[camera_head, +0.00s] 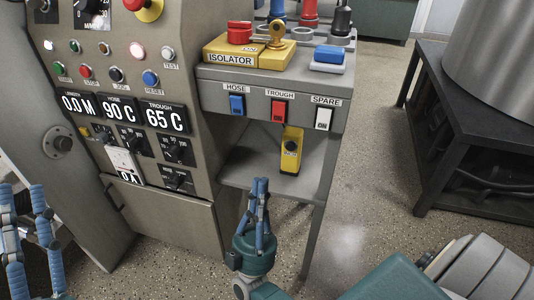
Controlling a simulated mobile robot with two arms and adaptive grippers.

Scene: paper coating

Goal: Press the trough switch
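The trough switch (279,111) is a red rocker under the label TROUGH on the front face of the grey side bench. It sits between the blue HOSE switch (237,105) and the white SPARE switch (323,118). My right gripper (260,181) points up below and slightly left of the trough switch, apart from it. Its blue fingers are together with nothing visible between them. My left gripper (22,189) is at the lower left edge, its blue fingers spread apart and empty, far from the switch.
A yellow pendant (291,150) hangs just below the trough switch, above a grey lower shelf (240,170). A yellow ISOLATOR box (250,53) stands on the bench top. The control cabinet (190,215) is left. A black table (465,120) stands right, with open floor between.

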